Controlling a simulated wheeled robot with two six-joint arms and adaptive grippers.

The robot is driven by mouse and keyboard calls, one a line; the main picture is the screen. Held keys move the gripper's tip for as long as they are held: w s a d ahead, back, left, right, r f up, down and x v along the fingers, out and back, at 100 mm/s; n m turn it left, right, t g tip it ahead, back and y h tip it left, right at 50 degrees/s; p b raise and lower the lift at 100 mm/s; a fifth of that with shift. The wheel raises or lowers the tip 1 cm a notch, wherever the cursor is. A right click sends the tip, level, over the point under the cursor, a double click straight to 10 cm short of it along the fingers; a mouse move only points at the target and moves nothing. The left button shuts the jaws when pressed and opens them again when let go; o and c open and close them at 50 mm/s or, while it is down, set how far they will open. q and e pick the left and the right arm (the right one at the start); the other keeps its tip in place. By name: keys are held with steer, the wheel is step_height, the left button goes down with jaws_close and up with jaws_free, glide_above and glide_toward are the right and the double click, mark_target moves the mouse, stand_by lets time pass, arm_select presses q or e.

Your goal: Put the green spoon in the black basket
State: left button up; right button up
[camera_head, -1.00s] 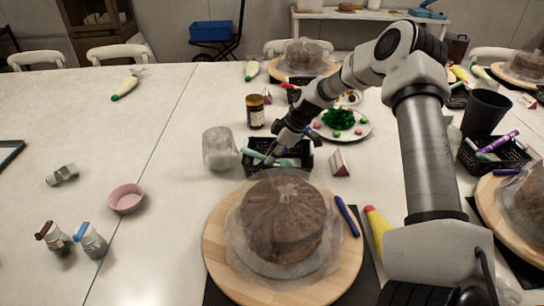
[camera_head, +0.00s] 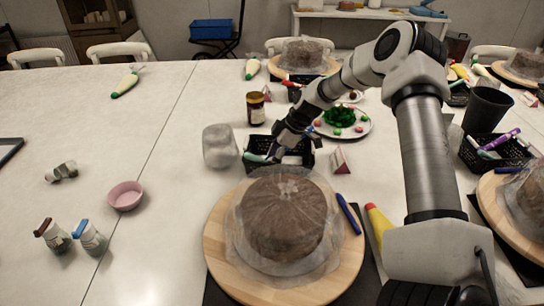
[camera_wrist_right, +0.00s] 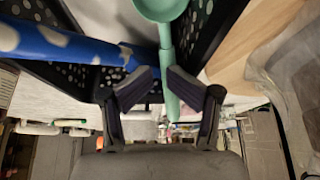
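The green spoon (camera_wrist_right: 170,40) shows in the right wrist view, its bowl at the top edge and its handle running down between my right gripper's fingertips. My right gripper (camera_wrist_right: 161,73) is shut on that handle. In the head view the gripper (camera_head: 272,157) is at the black basket (camera_head: 303,154), behind the cake, and a bit of the spoon (camera_head: 254,157) shows at the basket's left side. The perforated basket walls (camera_wrist_right: 90,76) flank the spoon in the wrist view. Whether the spoon touches the basket floor is unclear. My left gripper is not in view.
A blue white-spotted object (camera_wrist_right: 60,47) lies in the basket. The cake (camera_head: 283,215) on its wooden turntable (camera_head: 225,265) stands in front. A clear container (camera_head: 219,146) stands left of the basket, a jar (camera_head: 255,108) behind it, a plate of greens (camera_head: 342,120) behind right.

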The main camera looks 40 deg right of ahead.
steer(key=shift+d+r, duration=0.1)
steer(key=shift+r, duration=0.15)
steer(key=v, duration=1.1)
steer(key=shift+r, duration=0.2)
steer(key=shift+s+d, duration=0.15)
